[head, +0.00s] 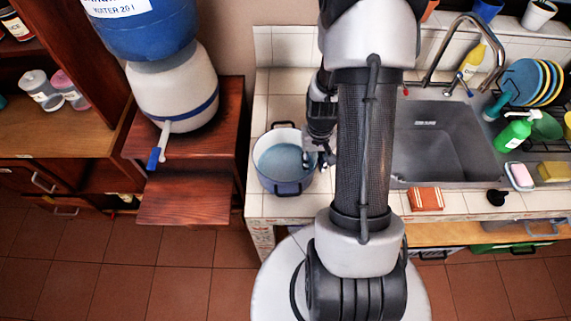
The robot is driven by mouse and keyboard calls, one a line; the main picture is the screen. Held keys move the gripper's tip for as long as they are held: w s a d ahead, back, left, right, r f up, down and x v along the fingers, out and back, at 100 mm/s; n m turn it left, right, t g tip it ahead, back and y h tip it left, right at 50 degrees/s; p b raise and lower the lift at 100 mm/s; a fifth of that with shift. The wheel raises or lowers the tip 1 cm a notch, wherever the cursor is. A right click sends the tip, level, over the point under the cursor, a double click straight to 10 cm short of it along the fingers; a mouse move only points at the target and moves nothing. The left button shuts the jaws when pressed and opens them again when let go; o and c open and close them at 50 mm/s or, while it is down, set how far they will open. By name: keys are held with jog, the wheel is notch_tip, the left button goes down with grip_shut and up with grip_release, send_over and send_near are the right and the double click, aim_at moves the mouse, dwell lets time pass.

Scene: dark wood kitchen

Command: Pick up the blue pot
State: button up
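The blue pot (273,186) stands upright on the white tiled counter, left of the sink and near the counter's left end. It has a pale rim and a light blue inside. My gripper (318,163) is at the pot's right side, by the rim. My arm comes down in front of the counter and hides part of the area right of the pot. The fingers are small and dark here. I cannot tell whether they are open or shut, or whether they touch the pot.
A wooden stand with a water dispenser (172,95) is left of the counter. The sink (440,145) lies to the right, with a faucet, a dish rack of plates and a green bottle (514,132). Counter behind the pot is clear.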

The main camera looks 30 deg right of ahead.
jog(key=shift+c, duration=0.3)
grip_shut()
dwell(0.7)
